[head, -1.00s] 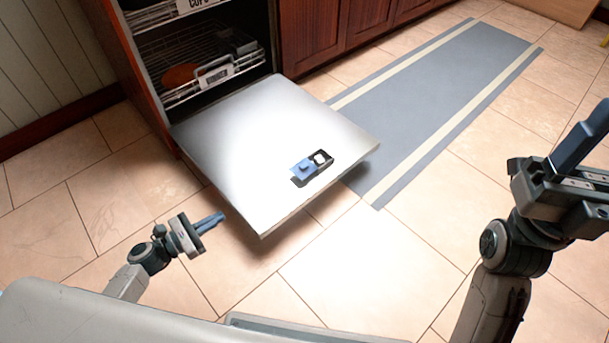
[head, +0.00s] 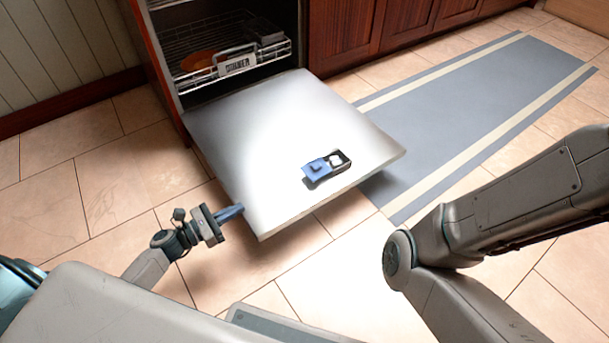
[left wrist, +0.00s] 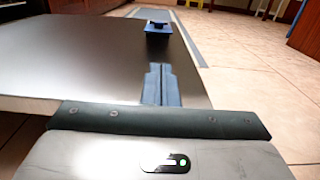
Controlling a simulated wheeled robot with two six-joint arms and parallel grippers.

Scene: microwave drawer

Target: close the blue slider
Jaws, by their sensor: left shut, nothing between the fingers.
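The blue slider (head: 316,168) is a small blue lid with a raised knob on a dark case (head: 327,178). The case rests on the lowered oven-like door (head: 240,125), near its outer edge. The slider sits over the left part of the case; the right part is open and shows a whitish item (head: 337,159) inside. My left gripper (head: 236,211) is shut and empty, at the door's near left edge, left of the case. In the left wrist view its blue fingers (left wrist: 161,84) point toward the slider (left wrist: 158,28), with a gap between. My right gripper is out of frame.
A wire rack (head: 235,68) with a label stands in the open cabinet behind the door. A blue-grey mat (head: 470,105) lies on the tiled floor to the right. My right arm crosses the right side. The door surface around the case is clear.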

